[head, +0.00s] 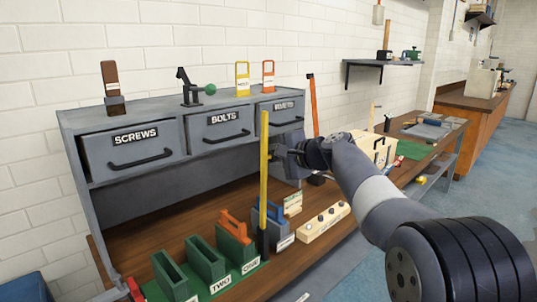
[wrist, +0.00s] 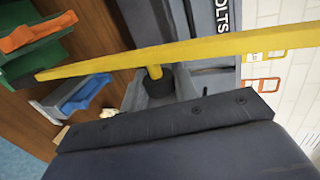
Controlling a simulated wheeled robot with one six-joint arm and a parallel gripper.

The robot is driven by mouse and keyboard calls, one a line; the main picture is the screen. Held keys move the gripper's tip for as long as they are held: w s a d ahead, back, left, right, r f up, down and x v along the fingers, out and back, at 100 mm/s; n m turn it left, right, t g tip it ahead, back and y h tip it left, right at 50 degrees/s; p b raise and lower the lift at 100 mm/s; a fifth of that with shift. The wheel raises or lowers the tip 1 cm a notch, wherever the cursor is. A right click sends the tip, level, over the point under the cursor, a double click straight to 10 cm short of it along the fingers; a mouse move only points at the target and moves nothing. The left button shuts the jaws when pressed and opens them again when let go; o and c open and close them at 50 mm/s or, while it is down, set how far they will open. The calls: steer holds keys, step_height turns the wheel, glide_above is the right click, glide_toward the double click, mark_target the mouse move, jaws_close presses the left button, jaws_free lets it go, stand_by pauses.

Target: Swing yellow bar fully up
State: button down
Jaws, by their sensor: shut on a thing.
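The yellow bar (head: 264,185) stands close to upright in the head view, its lower end at a dark base (head: 264,242) near the bench's front. In the wrist view the yellow bar (wrist: 225,47) runs across the picture. A short yellow stub with a dark knob (wrist: 158,84) sticks out from it. My gripper (head: 279,151) is beside the bar's upper half, to its right. It is shut on the bar at this knob. The fingertips are partly hidden in the wrist view.
Green holders (head: 205,256) and an orange-handled piece (head: 236,222) stand left of the base. Grey drawers (head: 128,165) stand behind. Bare wooden bench (head: 150,218) shows between.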

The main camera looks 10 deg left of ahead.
stand_by(0.3)
steer(key=c, duration=1.1)
jaws_free()
steer(key=shift+d, duration=0.1)
steer(key=b+v, duration=0.1)
steer(key=v, duration=0.9)
steer(key=shift+s+d+r, duration=0.1)
steer(key=shift+s+d, duration=0.1)
steer(key=shift+d, duration=0.05)
